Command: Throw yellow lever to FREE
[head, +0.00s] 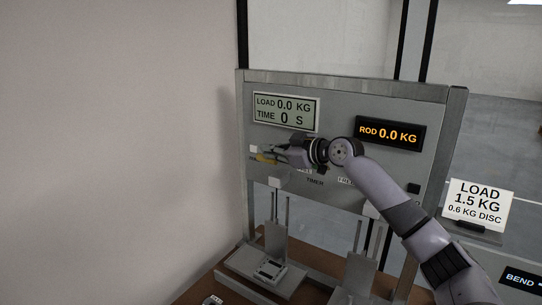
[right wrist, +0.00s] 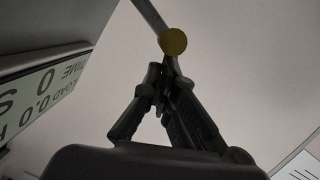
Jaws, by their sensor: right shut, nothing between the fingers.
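The yellow lever (head: 264,158) shows as a small yellow piece on the left part of the grey panel, partly hidden by my right gripper (head: 277,154). In the right wrist view its round yellow knob (right wrist: 173,41) is just beyond the tips of my right gripper (right wrist: 168,72). The fingers are shut with nothing between them. I cannot tell whether the tips touch the knob. A FREE label (head: 346,181) is partly covered by my right arm. Which position the lever points to is unclear. My left gripper is out of view.
The panel (head: 340,98) carries a LOAD/TIME display (head: 285,112) reading 0.0 KG and 0 S, and a ROD display (head: 390,133) reading 0.0 KG. A LOAD 1.5 KG sign (head: 478,204) stands at right. Metal fixtures (head: 263,268) stand below.

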